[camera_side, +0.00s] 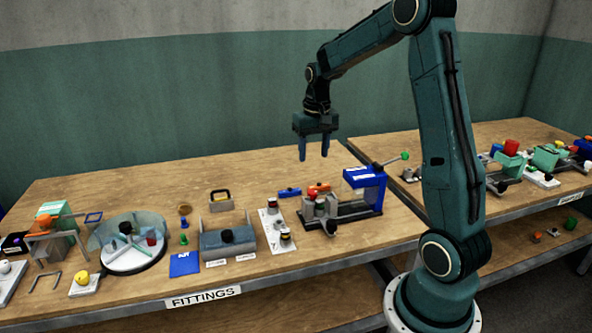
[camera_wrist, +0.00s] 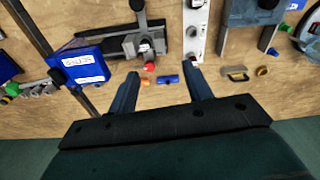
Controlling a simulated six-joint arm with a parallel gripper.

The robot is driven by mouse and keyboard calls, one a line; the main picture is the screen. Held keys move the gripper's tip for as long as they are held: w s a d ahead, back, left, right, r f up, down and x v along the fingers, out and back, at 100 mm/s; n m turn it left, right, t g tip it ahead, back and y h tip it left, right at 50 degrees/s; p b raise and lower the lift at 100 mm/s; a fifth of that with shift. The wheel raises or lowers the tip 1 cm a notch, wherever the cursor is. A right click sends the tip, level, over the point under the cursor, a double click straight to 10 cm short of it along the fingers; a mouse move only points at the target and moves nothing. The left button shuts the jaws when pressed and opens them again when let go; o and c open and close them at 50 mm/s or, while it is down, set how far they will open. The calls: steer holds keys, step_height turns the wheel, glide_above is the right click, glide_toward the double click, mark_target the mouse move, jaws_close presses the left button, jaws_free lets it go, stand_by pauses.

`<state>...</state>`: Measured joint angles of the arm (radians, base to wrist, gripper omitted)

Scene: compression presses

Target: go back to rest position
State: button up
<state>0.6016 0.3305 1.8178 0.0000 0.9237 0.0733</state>
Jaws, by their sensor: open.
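My gripper (camera_side: 316,152) hangs above the back of the wooden bench, pointing down, with its two blue fingers apart and nothing between them. In the wrist view my gripper (camera_wrist: 166,88) is open over the table, with small orange and blue pieces lying below in the gap. The blue press (camera_side: 366,190) with a green-tipped lever stands in front and to the right of the gripper; it also shows in the wrist view (camera_wrist: 85,68). The blue piece (camera_side: 290,192) and the orange piece (camera_side: 319,188) lie on the bench behind the press bed.
A grey-white strip with fittings (camera_side: 270,228), a grey-blue block fixture (camera_side: 228,243) and a round divided tray (camera_side: 133,257) stand to the left. More fixtures (camera_side: 510,160) stand on the right bench. The air around the gripper is clear.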

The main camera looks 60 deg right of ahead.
steer(key=s+a+r+n+t, duration=0.1)
steer(key=s+a+r+n, duration=0.1)
steer(key=a+r, duration=0.5)
steer(key=s+a+r+n+t, duration=0.2)
steer(key=s+a+n+t, duration=0.2)
steer(key=s+a, duration=1.2)
steer(key=shift+s+a+r+n, duration=0.15)
steer(key=shift+s+a+n, duration=0.05)
steer(key=shift+a+n, duration=0.7)
steer(key=shift+o, duration=0.2)
steer(key=shift+w, duration=0.15)
